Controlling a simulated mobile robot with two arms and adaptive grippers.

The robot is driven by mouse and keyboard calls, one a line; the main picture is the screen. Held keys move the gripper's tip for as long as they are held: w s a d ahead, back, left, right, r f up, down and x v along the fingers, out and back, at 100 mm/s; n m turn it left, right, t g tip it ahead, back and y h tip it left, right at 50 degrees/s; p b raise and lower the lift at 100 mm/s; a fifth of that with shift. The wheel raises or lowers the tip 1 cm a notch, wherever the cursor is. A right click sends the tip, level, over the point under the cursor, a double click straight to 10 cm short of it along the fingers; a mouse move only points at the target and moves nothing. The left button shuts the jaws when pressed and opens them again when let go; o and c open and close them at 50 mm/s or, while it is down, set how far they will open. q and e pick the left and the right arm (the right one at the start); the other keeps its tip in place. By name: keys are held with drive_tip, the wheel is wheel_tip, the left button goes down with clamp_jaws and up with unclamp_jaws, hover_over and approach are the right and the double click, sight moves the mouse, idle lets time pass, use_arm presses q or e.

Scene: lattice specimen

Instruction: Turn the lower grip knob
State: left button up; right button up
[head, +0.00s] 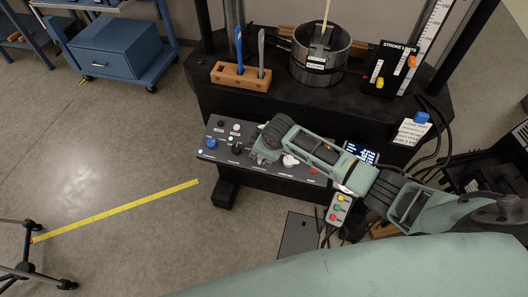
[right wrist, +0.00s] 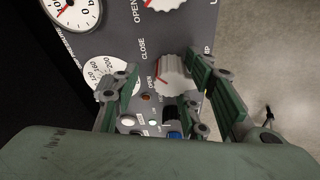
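A dark control panel (head: 218,153) on the front of the black machine carries several knobs and buttons. My right gripper (head: 262,158) is over the panel's middle and hides part of it. A white knob (head: 290,160) shows beside it. In the right wrist view, a ribbed white knob with a red mark (right wrist: 174,74) lies between the fingers of my right gripper (right wrist: 176,86), which are spread apart; I cannot tell whether they touch it. OPEN and CLOSE are printed beside it. A second white knob (right wrist: 165,4) is cut off at the top. Which is the lower grip knob is not readable. My left gripper is not in view.
Round gauges (right wrist: 73,12) and (right wrist: 108,74) sit beside the knobs. A pendant with coloured buttons (head: 339,209) hangs right of the panel. A wooden holder (head: 240,77) and metal pot (head: 321,66) stand on the machine. A yellow tape (head: 120,209) crosses open floor at left.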

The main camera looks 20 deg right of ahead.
drive_tip(key=shift+a, duration=0.25)
drive_tip(key=shift+s+r, duration=0.1)
drive_tip(key=v, duration=1.1)
drive_tip(key=shift+s+r, duration=0.15)
drive_tip(key=shift+r, duration=0.2)
drive_tip(key=shift+d, duration=0.1)
idle(0.5)
